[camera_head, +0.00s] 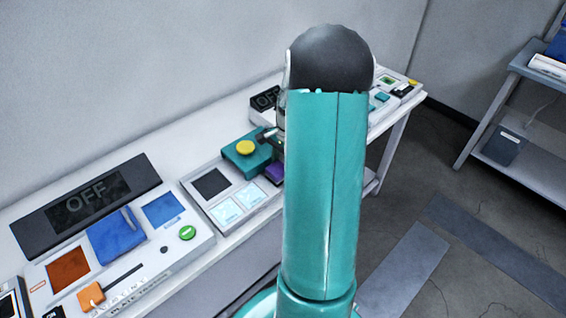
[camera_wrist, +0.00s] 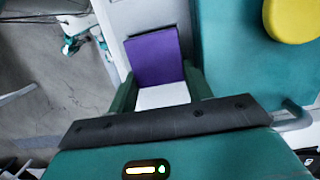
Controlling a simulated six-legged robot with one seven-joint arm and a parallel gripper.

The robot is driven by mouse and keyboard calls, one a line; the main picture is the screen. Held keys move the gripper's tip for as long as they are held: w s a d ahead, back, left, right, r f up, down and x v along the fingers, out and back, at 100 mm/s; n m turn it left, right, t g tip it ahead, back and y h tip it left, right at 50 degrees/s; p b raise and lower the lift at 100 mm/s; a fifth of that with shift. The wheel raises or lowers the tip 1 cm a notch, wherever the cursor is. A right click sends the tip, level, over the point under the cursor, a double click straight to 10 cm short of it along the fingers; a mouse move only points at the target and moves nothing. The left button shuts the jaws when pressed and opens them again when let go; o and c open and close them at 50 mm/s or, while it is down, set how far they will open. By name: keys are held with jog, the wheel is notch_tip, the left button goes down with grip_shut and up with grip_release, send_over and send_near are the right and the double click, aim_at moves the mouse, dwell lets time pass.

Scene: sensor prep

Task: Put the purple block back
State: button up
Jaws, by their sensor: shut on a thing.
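The purple block (camera_head: 275,171) shows beside the teal box in the head view, partly hidden by my arm. In the wrist view the purple block (camera_wrist: 154,57) sits at the far end of my gripper (camera_wrist: 162,84), with a white patch between it and the gripper's base. The green fingers stand one on each side, shut on the block. I cannot tell whether the block touches the surface beneath. In the head view most of my gripper is hidden behind my teal arm.
A teal box (camera_head: 241,165) with a yellow button (camera_head: 244,147) is close beside the block. A panel with a dark square (camera_head: 211,184) and light-blue tiles lies to the left. Further left are an OFF display (camera_head: 86,205) and a green button (camera_head: 187,232). A shelf (camera_head: 535,165) stands right.

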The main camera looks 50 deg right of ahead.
jog(key=shift+f, duration=0.55)
dwell(1.1)
jog(key=o, duration=1.3)
jog(key=shift+o, duration=0.2)
jog(key=shift+w, duration=0.2)
jog(key=shift+r, duration=0.1)
jog(key=shift+w+d+r, duration=0.1)
jog(key=shift+r, duration=2)
jog(key=shift+s+r, duration=0.15)
jog(key=shift+r, duration=0.75)
jog(key=shift+s+r, duration=0.15)
jog(key=shift+r, duration=0.75)
